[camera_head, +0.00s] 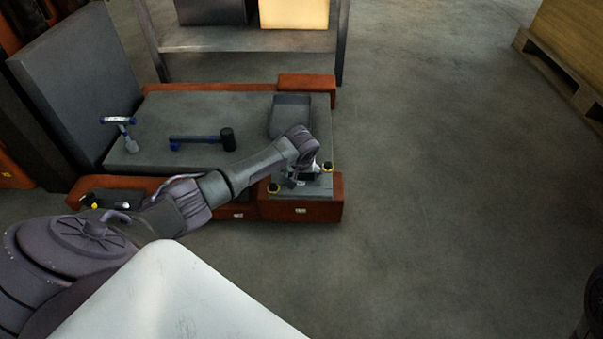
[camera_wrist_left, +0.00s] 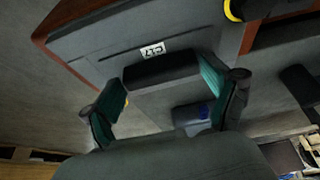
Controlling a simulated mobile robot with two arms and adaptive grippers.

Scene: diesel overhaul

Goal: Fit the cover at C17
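A white label reading C17 (camera_wrist_left: 152,50) shows upside down on a grey panel (camera_wrist_left: 110,36) with a thin dark slot line in the left wrist view. A dark block (camera_wrist_left: 160,70), possibly the cover or its grip, lies just beside the label. My left gripper (camera_wrist_left: 162,72) has its teal pads at both ends of this block and appears shut on it. In the head view my left gripper (camera_head: 307,178) is low over the panel's front right corner, between two yellow-ringed knobs (camera_head: 273,188). The arm partly hides the spot. Whether the block touches the panel cannot be told.
The low grey platform (camera_head: 180,105) has orange-red edges. Two hammers (camera_head: 205,140) (camera_head: 122,130) and a dark grey block (camera_head: 290,115) lie on it. A tall grey panel (camera_head: 75,85) stands at left, a metal table (camera_head: 250,40) behind. The floor (camera_head: 450,170) at right is clear.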

